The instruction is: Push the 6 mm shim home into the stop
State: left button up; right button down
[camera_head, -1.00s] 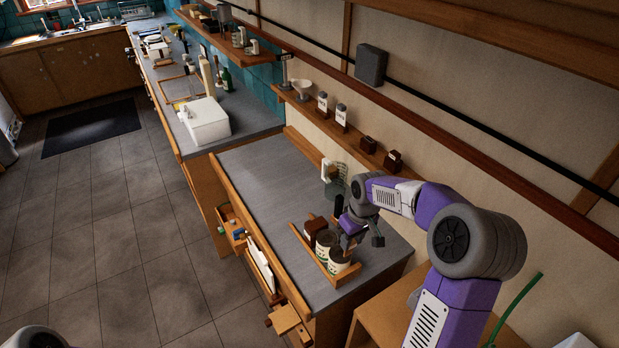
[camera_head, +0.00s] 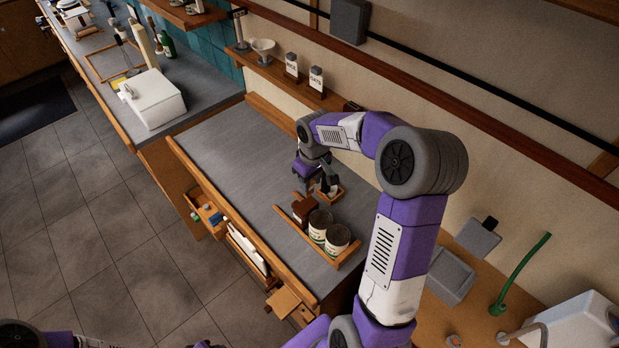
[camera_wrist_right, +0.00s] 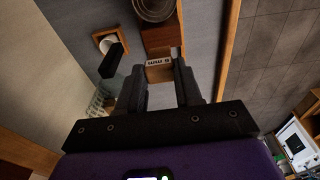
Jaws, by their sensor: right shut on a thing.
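My right gripper (camera_head: 318,188) is low over the grey worktop, at the far end of a wooden rack. In the right wrist view its two dark fingers (camera_wrist_right: 160,78) are closed on a small pale wooden block with dark marks, which I take for the 6 mm shim (camera_wrist_right: 159,72); the marks are too small to read surely. A reddish-brown block (camera_wrist_right: 158,38) lies just beyond it; I cannot tell whether they touch. In the head view the gripper hides the shim. I cannot surely pick out the stop. My left gripper is not in view.
The wooden rack (camera_head: 289,222) holds two cans (camera_head: 337,238) and a brown block (camera_head: 303,208). A small wooden tray (camera_wrist_right: 97,36) with a white round thing stands beside the gripper. A wall shelf (camera_head: 272,79) runs behind. The worktop (camera_head: 235,155) is clear to the left.

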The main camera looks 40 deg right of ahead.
aim_at(312, 188)
jog(key=shift+f+b, duration=2.1)
jog(key=shift+f, duration=0.7)
jog(key=shift+s+f+b, duration=0.1)
jog(key=shift+f+b, duration=0.75)
jog(key=shift+f, duration=0.25)
jog(key=shift+f+b, duration=1.25)
jog(key=shift+f, duration=0.4)
jog(key=c, duration=0.7)
grip_release()
jog(key=shift+r, duration=0.2)
jog(key=r, duration=0.5)
jog(key=r+p, duration=0.1)
jog(key=r, duration=0.1)
jog(key=shift+s+r, duration=0.2)
jog(key=shift+s, duration=0.1)
jog(key=shift+r+p, duration=1.6)
jog(key=shift+r, duration=0.35)
